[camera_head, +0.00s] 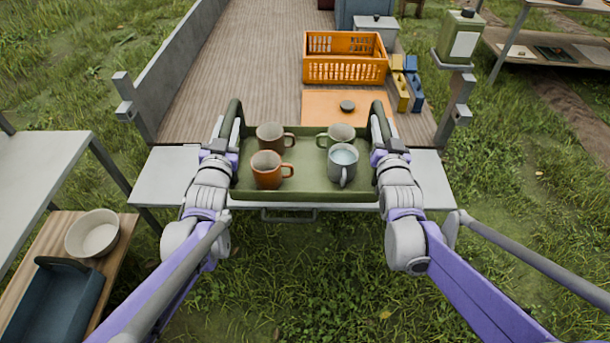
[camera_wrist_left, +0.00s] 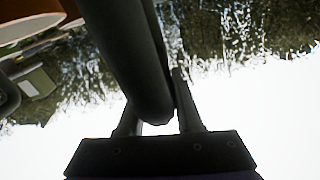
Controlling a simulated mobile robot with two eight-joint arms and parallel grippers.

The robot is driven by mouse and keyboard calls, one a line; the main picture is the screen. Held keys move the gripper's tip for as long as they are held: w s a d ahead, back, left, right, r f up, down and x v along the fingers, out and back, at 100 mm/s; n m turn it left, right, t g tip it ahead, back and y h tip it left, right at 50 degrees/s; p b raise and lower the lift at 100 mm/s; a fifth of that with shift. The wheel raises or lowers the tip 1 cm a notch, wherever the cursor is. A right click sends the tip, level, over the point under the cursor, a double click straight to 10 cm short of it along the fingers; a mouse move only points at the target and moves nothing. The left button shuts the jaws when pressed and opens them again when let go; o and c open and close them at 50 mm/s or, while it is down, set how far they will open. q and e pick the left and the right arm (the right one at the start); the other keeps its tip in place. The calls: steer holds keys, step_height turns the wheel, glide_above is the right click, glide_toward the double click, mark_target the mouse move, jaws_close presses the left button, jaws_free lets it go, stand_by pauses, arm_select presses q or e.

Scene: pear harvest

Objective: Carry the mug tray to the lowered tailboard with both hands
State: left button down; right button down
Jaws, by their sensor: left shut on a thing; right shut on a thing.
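The green mug tray (camera_head: 308,185) is level and carries several upright mugs: a brown mug (camera_head: 270,138), an orange mug (camera_head: 266,172), a grey-green mug (camera_head: 341,136) and a grey-blue mug (camera_head: 343,160). My left gripper (camera_head: 219,148) is shut on the tray's dark left handle, which shows between the fingers in the left wrist view (camera_wrist_left: 150,75). My right gripper (camera_head: 388,153) is shut on the right handle. The tray overlaps the pale lowered tailboard (camera_head: 428,180) in the head view; whether it touches it I cannot tell.
Beyond the tailboard is a wooden cart bed (camera_head: 225,75) with an orange crate (camera_head: 345,68), an orange board (camera_head: 330,107) and blue and yellow blocks (camera_head: 408,85). A green canister (camera_head: 461,38) stands by the right post. A shelf with a bowl (camera_head: 93,234) is lower left.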

mark_target(245, 145)
arm_select(q)
steer(key=shift+d, duration=0.2)
arm_select(e)
steer(key=shift+w+a, duration=0.1)
